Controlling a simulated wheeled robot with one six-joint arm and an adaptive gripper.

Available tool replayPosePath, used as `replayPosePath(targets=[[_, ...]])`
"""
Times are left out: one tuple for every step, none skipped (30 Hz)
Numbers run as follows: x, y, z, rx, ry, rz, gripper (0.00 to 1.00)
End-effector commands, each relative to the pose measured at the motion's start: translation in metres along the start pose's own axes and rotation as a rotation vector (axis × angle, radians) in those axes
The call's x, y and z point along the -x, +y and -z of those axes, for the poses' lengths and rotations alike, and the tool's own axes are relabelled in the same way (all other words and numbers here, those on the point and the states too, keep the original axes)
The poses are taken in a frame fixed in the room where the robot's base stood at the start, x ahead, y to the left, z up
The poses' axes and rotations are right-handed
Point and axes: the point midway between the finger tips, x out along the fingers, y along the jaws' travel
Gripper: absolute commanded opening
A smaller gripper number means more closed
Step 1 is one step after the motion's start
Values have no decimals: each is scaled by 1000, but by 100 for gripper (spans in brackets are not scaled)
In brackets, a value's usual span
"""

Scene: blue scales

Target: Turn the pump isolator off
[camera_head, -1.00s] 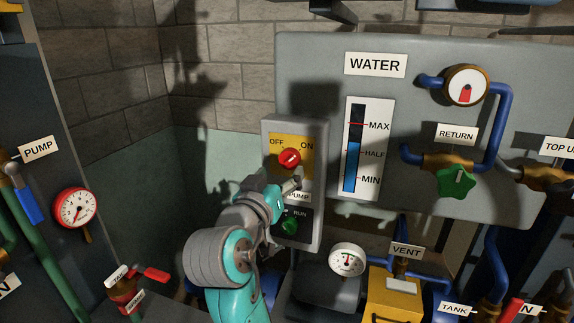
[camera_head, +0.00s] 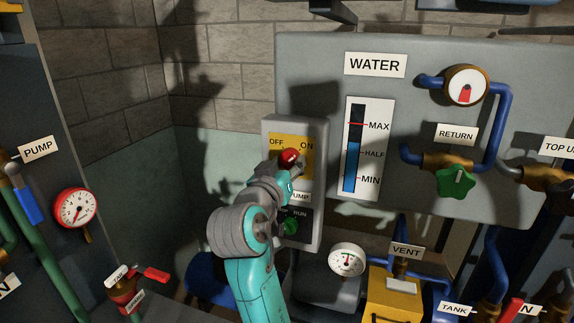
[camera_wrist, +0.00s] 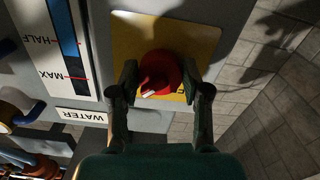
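The pump isolator is a red rotary knob (camera_head: 289,156) on a yellow plate (camera_head: 305,171) marked OFF at left and ON at right. The plate sits on a grey control box (camera_head: 316,216). My gripper (camera_head: 284,168) is at the knob and hides its lower part in the head view. In the wrist view, seen turned over, the two fingers (camera_wrist: 159,79) stand open on either side of the red knob (camera_wrist: 158,70). Narrow gaps seem to show, but contact is hard to tell. A white mark shows on the knob's edge.
A green RUN knob (camera_head: 291,226) sits just below on the same box. The WATER panel (camera_head: 320,75) with a level gauge (camera_head: 354,145) and a green RETURN valve (camera_head: 456,182) stands to the right. A white dial gauge (camera_head: 347,260) and yellow box (camera_head: 394,297) are lower right.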

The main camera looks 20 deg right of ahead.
Motion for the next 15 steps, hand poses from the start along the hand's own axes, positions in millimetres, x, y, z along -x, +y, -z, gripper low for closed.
replayPosePath(targets=[[0,0,0,0,0,0,12],[0,0,0,0,0,0,12],[0,0,0,1,0,0,12],[0,0,0,2,0,0,12],[0,0,0,3,0,0,12],[0,0,0,7,0,0,12],[0,0,0,11,0,0,12],[0,0,0,17,0,0,12],[0,0,0,27,0,0,12],[0,0,0,36,0,0,12],[0,0,0,46,0,0,12],[0,0,0,63,0,0,12],[0,0,0,77,0,0,12],[0,0,0,95,0,0,12],[0,0,0,119,0,0,12]])
